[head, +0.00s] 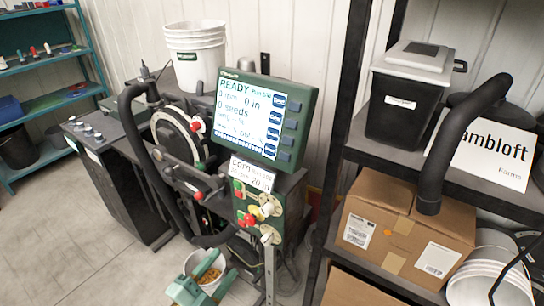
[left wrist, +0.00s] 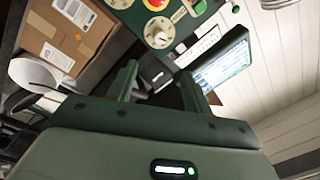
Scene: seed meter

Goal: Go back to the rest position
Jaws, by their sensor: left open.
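My left gripper (head: 207,282) is green and shows at the bottom of the head view, in front of the seed meter stand. Its two fingers stand apart in the left wrist view (left wrist: 158,90), with nothing held between them. A small white cup of seeds (head: 208,268) shows between and behind the fingers in the head view; I cannot tell how far apart they are. The seed meter stand carries a green monitor (head: 250,115) reading READY and a control panel (head: 256,212) with knobs and buttons. My right gripper is not in view.
A dark cabinet (head: 115,185) stands left. The floor at lower left is clear.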

